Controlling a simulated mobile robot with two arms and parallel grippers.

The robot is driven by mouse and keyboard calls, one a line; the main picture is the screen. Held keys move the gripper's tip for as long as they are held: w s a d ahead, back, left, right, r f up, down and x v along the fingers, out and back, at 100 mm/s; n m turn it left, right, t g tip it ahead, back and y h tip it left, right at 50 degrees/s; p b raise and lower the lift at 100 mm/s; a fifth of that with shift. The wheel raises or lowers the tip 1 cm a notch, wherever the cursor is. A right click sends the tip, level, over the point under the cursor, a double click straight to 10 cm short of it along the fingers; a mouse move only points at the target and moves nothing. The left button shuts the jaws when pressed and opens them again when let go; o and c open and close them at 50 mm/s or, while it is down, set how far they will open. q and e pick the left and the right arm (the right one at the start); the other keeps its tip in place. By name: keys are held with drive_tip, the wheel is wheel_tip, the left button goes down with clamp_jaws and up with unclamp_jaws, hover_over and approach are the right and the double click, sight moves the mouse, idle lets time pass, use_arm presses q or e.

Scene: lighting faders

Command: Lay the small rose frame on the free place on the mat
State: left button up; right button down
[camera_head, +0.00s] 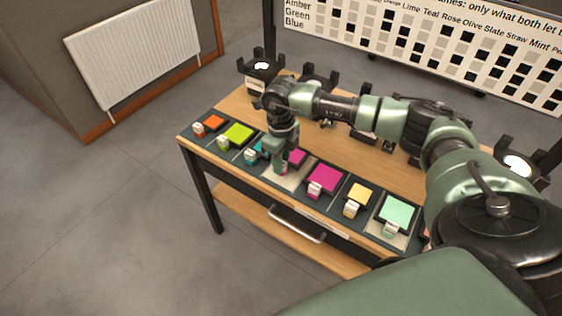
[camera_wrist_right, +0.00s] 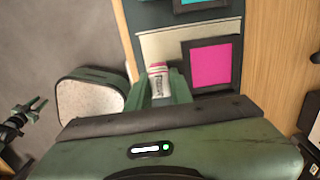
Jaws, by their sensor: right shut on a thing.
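The small rose frame (camera_head: 297,158) is a pink square in a dark border, with a white and pink tag. My right gripper (camera_head: 281,170) is shut on its tag (camera_wrist_right: 158,78). The frame also shows in the right wrist view (camera_wrist_right: 210,65). It is over or on the pale free place (camera_head: 287,181) on the dark mat (camera_head: 303,205), between the teal and large magenta frames; contact is hard to tell. The pale place shows beside and beyond it in the wrist view. A blurred green and black piece, perhaps my left gripper (camera_wrist_right: 25,117), is at the wrist view's left edge.
Teal (camera_head: 256,151), lime (camera_head: 237,134) and orange (camera_head: 213,122) frames lie left; large magenta (camera_head: 323,180), yellow (camera_head: 358,198) and mint (camera_head: 396,215) frames lie right. Dark lamp fixtures (camera_head: 262,77) stand behind. A drawer handle (camera_head: 297,226) juts from the table front.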

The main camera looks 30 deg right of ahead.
drive_tip(key=shift+f+b, duration=1.05)
drive_tip(key=shift+f, duration=0.35)
drive_tip(key=c, duration=1.2)
unclamp_jaws()
drive_tip(key=shift+o, duration=0.2)
drive_tip(key=shift+r, duration=0.1)
wheel_tip(320, 180, up, 8)
drive_tip(key=shift+f+b, duration=0.25)
drive_tip(key=shift+b, duration=0.1)
wheel_tip(320, 180, up, 7)
drive_tip(key=p, duration=0.4)
drive_tip(key=shift+r+p, duration=0.15)
drive_tip(key=shift+p, duration=0.15)
drive_tip(key=shift+a, duration=0.1)
